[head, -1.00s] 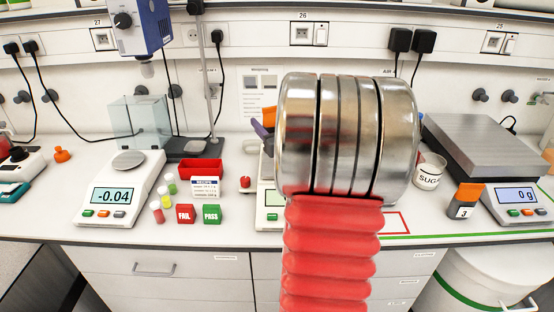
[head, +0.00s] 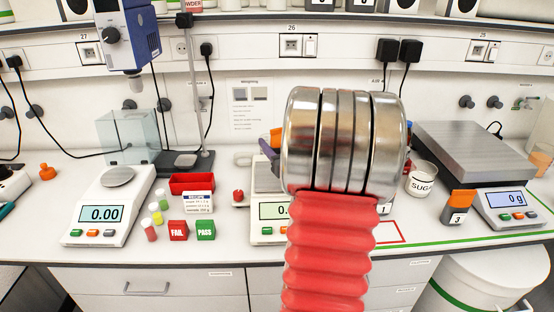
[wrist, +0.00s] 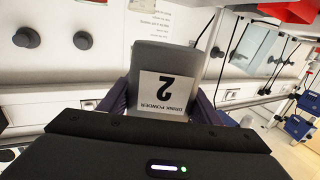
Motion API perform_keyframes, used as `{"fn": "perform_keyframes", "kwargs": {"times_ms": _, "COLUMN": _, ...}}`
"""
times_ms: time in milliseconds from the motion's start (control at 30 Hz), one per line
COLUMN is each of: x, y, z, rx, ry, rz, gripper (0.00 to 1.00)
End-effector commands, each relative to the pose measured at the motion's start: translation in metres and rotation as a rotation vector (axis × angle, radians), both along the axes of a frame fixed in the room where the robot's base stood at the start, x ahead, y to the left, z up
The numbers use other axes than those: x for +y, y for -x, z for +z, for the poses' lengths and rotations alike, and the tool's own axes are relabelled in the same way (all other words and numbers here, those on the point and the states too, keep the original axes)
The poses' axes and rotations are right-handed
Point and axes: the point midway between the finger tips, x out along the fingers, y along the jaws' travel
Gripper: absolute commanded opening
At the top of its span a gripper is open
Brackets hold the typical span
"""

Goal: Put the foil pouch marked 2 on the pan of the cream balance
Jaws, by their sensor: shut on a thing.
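In the wrist view, my gripper (wrist: 168,108) is shut on the foil pouch marked 2 (wrist: 182,54), a grey pouch with a white label that reads upside down. The pouch is between the blue fingers, and its lower part is hidden by the gripper body. In the head view my arm hides most of the gripper; a blue finger (head: 267,148) shows left of it, above the middle balance. Two pale balances stand on the bench: a left one (head: 130,196) with a bare round pan (head: 118,176), and a middle one (head: 256,208), mostly behind my arm. I cannot tell which is cream.
A red tray (head: 191,184), FAIL block (head: 178,230) and PASS block (head: 205,230) stand between the balances. Right are a sugar beaker (head: 421,181), pouch 3 (head: 458,206) and a grey platform scale (head: 470,150). A label 1 (head: 384,209) shows beside my arm.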

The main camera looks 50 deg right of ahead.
Motion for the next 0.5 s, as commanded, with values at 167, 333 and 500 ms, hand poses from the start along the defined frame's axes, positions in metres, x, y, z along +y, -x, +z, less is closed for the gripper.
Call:
{"fn": "perform_keyframes", "kwargs": {"times_ms": 167, "x": 0.0002, "y": -0.0005, "z": -0.0135, "rx": -0.001, "ry": 0.002, "rz": 0.001, "gripper": 0.28}}
{"fn": "perform_keyframes", "kwargs": {"times_ms": 333, "x": 0.0005, "y": -0.0008, "z": -0.0134, "rx": -0.002, "ry": 0.002, "rz": 0.002, "gripper": 0.28}}
{"fn": "perform_keyframes", "kwargs": {"times_ms": 500, "x": 0.0007, "y": -0.0010, "z": -0.0161, "rx": -0.002, "ry": 0.001, "rz": 0.002, "gripper": 0.28}}
